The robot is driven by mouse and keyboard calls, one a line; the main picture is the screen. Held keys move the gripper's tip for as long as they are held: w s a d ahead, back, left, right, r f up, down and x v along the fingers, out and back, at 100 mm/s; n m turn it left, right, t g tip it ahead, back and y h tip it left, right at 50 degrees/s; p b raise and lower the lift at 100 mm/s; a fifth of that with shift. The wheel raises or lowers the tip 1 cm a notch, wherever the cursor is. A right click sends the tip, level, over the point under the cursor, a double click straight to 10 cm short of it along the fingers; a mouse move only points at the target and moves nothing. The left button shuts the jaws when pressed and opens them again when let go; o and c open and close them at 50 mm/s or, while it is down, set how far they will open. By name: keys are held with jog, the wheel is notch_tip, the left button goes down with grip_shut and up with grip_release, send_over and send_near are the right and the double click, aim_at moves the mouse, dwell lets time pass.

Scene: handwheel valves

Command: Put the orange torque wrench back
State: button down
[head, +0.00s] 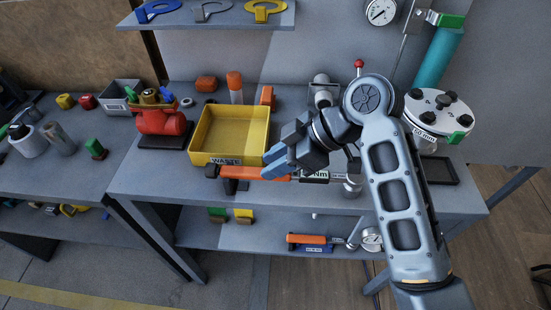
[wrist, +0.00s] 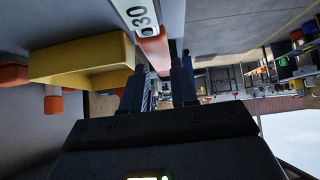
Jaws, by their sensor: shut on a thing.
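The orange torque wrench (head: 240,174) lies roughly level across the front of the bench in the head view, with its grey shaft and label to the right. My gripper (head: 277,164) is shut on its orange handle from above. In the wrist view the orange handle (wrist: 153,48) and a white label (wrist: 142,18) show at my gripper's fingertips (wrist: 157,75). A dark support (head: 232,186) shows just under the handle's left part; I cannot tell whether they touch. My arm hides part of the wrench's right side.
A white round flange (head: 439,111) is at the right. Another orange-handled tool (head: 305,239) and a gauge (head: 371,238) are on the lower shelf (head: 270,238).

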jog(key=shift+f, duration=0.2)
jog(key=shift+c, duration=1.6)
grip_release()
jog(key=shift+d+r, duration=0.1)
jog(key=shift+r, duration=0.05)
jog(key=shift+p+v, duration=1.85)
jog(key=shift+v, duration=1)
jog(key=b+v, duration=0.1)
jog(key=v, duration=0.6)
jog(key=shift+d+r, duration=0.25)
jog(key=shift+d, duration=0.05)
